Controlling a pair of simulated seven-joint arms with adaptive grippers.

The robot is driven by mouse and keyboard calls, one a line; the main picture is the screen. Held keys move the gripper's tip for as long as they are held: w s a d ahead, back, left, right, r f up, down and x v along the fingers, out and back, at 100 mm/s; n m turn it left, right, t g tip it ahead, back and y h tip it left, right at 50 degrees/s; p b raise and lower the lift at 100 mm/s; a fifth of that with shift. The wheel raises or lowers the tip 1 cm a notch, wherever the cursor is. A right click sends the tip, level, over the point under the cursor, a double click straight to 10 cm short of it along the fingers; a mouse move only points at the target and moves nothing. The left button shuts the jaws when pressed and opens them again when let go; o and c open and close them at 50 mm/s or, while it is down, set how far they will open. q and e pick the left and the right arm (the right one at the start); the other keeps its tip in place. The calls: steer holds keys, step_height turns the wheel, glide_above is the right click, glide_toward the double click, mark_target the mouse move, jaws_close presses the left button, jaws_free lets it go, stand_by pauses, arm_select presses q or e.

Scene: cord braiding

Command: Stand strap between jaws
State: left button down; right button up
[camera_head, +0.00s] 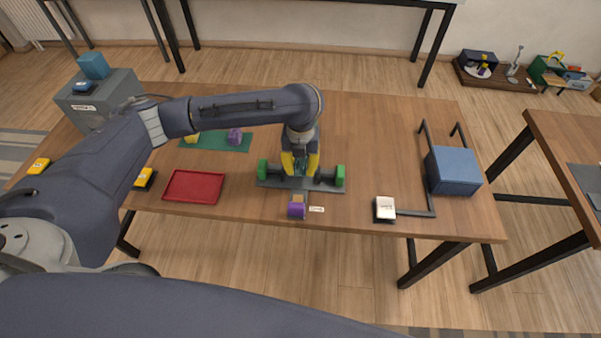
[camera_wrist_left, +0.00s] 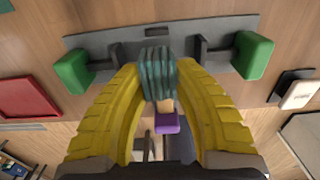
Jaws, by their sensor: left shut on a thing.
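The strap (camera_wrist_left: 156,62) is a ribbed teal and grey piece between the yellow fingertips of my left gripper (camera_head: 299,163), which is shut on it. The two green jaws (camera_head: 262,169) (camera_head: 339,175) stand at the two ends of a dark grey base plate (camera_head: 325,186). In the left wrist view the left jaw (camera_wrist_left: 73,73) and right jaw (camera_wrist_left: 252,55) are on either side of the strap, with gaps on both sides. I cannot tell whether the strap touches the plate. In the head view my fingers hide most of the strap. My right gripper is not in view.
A purple block with a tan part (camera_head: 297,209) lies just in front of the plate. A red tray (camera_head: 194,187) and a green mat (camera_head: 221,144) are to the left. A white-topped block (camera_head: 384,209) and a blue box (camera_head: 453,170) are to the right.

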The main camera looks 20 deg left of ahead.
mark_target(301, 174)
arm_select(q)
steer(key=shift+f, duration=1.6)
steer(key=shift+f, duration=0.15)
steer(key=c, duration=1.1)
jaws_free()
step_height(301, 174, up, 12)
steer(key=shift+r, duration=0.15)
